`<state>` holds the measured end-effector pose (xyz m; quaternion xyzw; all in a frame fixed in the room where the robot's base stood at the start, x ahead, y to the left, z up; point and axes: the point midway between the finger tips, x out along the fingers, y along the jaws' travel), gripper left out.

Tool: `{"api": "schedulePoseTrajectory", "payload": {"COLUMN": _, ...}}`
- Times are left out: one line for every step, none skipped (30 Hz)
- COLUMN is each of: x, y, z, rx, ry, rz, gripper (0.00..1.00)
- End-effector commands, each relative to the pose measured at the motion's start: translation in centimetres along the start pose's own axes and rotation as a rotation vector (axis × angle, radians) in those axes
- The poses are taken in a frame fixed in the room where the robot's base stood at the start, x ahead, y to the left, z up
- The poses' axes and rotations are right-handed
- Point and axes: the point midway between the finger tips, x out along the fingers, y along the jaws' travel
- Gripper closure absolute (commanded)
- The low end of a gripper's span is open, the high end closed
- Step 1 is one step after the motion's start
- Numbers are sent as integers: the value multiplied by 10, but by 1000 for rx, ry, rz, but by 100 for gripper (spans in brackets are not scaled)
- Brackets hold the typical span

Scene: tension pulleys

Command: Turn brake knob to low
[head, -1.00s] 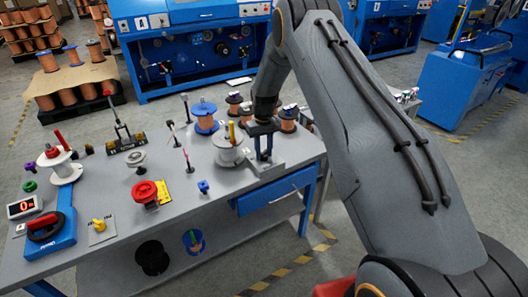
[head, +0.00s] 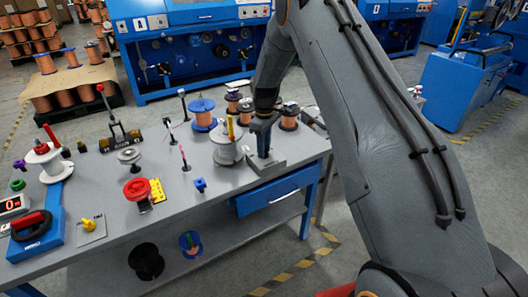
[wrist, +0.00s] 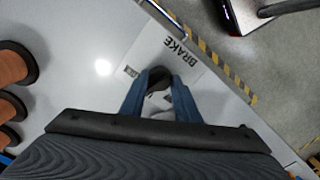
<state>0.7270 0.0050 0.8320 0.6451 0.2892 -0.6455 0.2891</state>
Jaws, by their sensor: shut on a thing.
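The brake plate (wrist: 160,45) is a light panel with the word BRAKE, near the table edge in the wrist view. A dark round knob (wrist: 158,74) sits on it between the blue fingers of my gripper (wrist: 160,92). The gripper is shut on this knob. Smaller marks beside the knob are too small to read, so its setting is unclear. In the head view my gripper (head: 263,140) points down at the right end of the table, over a grey block (head: 265,165). The knob itself is hidden there.
The table front edge is close.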

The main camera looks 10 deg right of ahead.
Motion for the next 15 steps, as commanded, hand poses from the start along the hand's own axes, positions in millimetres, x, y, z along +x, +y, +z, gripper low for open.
{"api": "schedulePoseTrajectory", "payload": {"x": 1, "y": 1, "z": -2, "rx": -41, "ry": 3, "rz": 3, "gripper": 94}}
{"api": "schedulePoseTrajectory", "payload": {"x": 1, "y": 1, "z": -2, "rx": -66, "ry": 3, "rz": 3, "gripper": 94}}
{"api": "schedulePoseTrajectory", "payload": {"x": 0, "y": 1, "z": -2, "rx": -99, "ry": 3, "rz": 3, "gripper": 94}}
{"api": "schedulePoseTrajectory", "payload": {"x": 0, "y": 1, "z": -2, "rx": -122, "ry": 3, "rz": 3, "gripper": 94}}
{"api": "schedulePoseTrajectory", "payload": {"x": 0, "y": 1, "z": -2, "rx": -145, "ry": 3, "rz": 3, "gripper": 94}}
{"api": "schedulePoseTrajectory", "payload": {"x": 0, "y": 1, "z": -2, "rx": -174, "ry": 2, "rz": 2, "gripper": 94}}
{"api": "schedulePoseTrajectory", "payload": {"x": 0, "y": 1, "z": -2, "rx": -195, "ry": 2, "rz": 2, "gripper": 94}}
{"api": "schedulePoseTrajectory", "payload": {"x": 0, "y": 1, "z": -2, "rx": -214, "ry": 2, "rz": 2, "gripper": 94}}
{"api": "schedulePoseTrajectory", "payload": {"x": 0, "y": 1, "z": -2, "rx": -238, "ry": 2, "rz": 2, "gripper": 94}}
{"api": "schedulePoseTrajectory", "payload": {"x": 0, "y": 1, "z": -2, "rx": -256, "ry": 2, "rz": 2, "gripper": 94}}
{"api": "schedulePoseTrajectory", "payload": {"x": 0, "y": 1, "z": -2, "rx": -271, "ry": 2, "rz": 3, "gripper": 94}}
{"api": "schedulePoseTrajectory", "payload": {"x": 0, "y": 1, "z": -2, "rx": -291, "ry": 2, "rz": 3, "gripper": 94}}
{"api": "schedulePoseTrajectory", "payload": {"x": 0, "y": 1, "z": -2, "rx": -304, "ry": 2, "rz": 3, "gripper": 94}}
{"api": "schedulePoseTrajectory", "payload": {"x": -1, "y": 1, "z": -2, "rx": -317, "ry": 2, "rz": 3, "gripper": 94}}
{"api": "schedulePoseTrajectory", "payload": {"x": -1, "y": 1, "z": -2, "rx": -331, "ry": 3, "rz": 3, "gripper": 94}}
